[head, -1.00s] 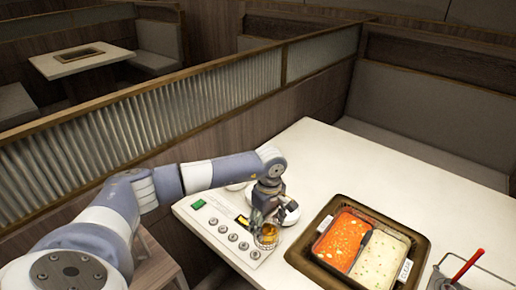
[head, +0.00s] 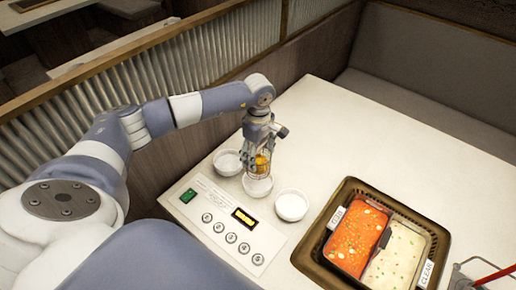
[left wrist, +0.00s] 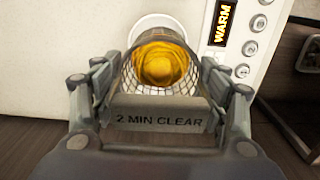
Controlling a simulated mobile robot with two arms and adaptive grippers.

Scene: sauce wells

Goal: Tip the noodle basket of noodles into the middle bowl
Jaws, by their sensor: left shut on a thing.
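My left gripper (head: 259,147) is shut on the wire noodle basket (head: 250,168) and holds it above the middle bowl (head: 258,188). In the left wrist view the fingers (left wrist: 158,112) flank the basket's plate (left wrist: 158,121), marked "2 MIN CLEAR". Yellow noodles (left wrist: 161,62) are inside the basket; they also show in the head view (head: 263,162). A white bowl rim (left wrist: 150,20) shows beyond the basket mouth. The middle bowl is white and partly covered by the basket. My right gripper is out of view.
White bowls stand left (head: 227,162) and right (head: 291,205) of the middle one. A control panel (head: 222,215) with several knobs lies in front. A hot pot with red and clear soup (head: 357,238) sits in a brown frame (head: 318,256) at right. The table behind is clear.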

